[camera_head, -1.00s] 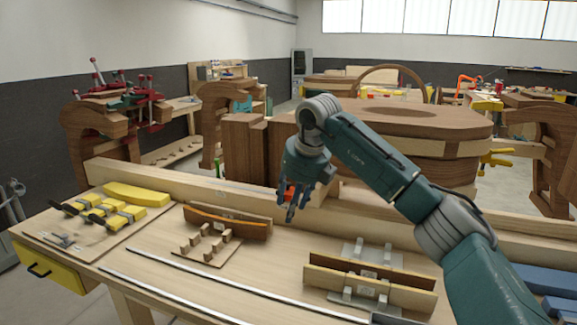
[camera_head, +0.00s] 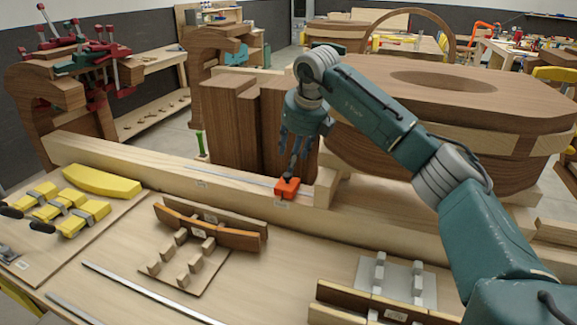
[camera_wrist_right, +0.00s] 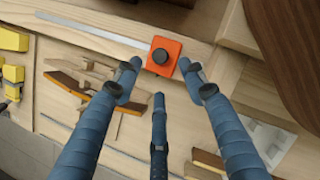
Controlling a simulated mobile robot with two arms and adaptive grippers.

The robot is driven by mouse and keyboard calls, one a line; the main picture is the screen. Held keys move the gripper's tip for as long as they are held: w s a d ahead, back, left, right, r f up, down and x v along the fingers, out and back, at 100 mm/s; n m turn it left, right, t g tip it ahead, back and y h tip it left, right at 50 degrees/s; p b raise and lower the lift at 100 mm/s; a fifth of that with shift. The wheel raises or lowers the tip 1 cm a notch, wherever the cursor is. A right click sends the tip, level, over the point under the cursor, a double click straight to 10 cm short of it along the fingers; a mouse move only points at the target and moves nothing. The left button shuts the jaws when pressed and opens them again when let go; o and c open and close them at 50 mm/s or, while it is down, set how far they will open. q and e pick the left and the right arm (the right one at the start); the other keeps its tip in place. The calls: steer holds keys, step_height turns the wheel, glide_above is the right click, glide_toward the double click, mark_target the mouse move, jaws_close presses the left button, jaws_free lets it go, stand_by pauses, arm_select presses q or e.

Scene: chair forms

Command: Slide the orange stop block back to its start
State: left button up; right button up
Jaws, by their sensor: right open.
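The orange stop block (camera_head: 287,188) with a dark knob on top sits on the long wooden beam (camera_head: 120,158) at the back of the bench. It is at the right end of a thin metal strip, close to a wooden end block (camera_head: 326,188). In the right wrist view the orange stop block (camera_wrist_right: 163,57) lies ahead between the fingertips. My right gripper (camera_head: 297,172) is open just above and behind it in the head view; its fingers (camera_wrist_right: 160,75) are spread around the block. Whether they touch it I cannot tell. My left gripper is not in view.
Yellow clamps (camera_head: 57,208) lie on a board at the left. Curved wooden forms (camera_head: 210,225) and a pegged board stand mid-bench, with more forms (camera_head: 375,305) at front right. A large dark wooden form (camera_head: 450,100) rises behind the beam. The beam left of the block is clear.

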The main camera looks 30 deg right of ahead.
mark_target(287, 174)
steer(key=p+x, duration=0.2)
steer(key=x, duration=0.5)
steer(key=shift+w+d+f, duration=0.1)
steer(key=shift+w, duration=0.05)
steer(key=shift+f+p, duration=0.3)
steer(key=shift+f, duration=0.05)
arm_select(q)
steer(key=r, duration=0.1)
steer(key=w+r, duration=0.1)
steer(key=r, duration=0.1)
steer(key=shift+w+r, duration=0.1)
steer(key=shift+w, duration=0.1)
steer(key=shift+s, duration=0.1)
arm_select(e)
steer(key=shift+c, duration=0.5)
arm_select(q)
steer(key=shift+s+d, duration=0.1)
arm_select(e)
steer(key=shift+w, duration=0.1)
jaws_close()
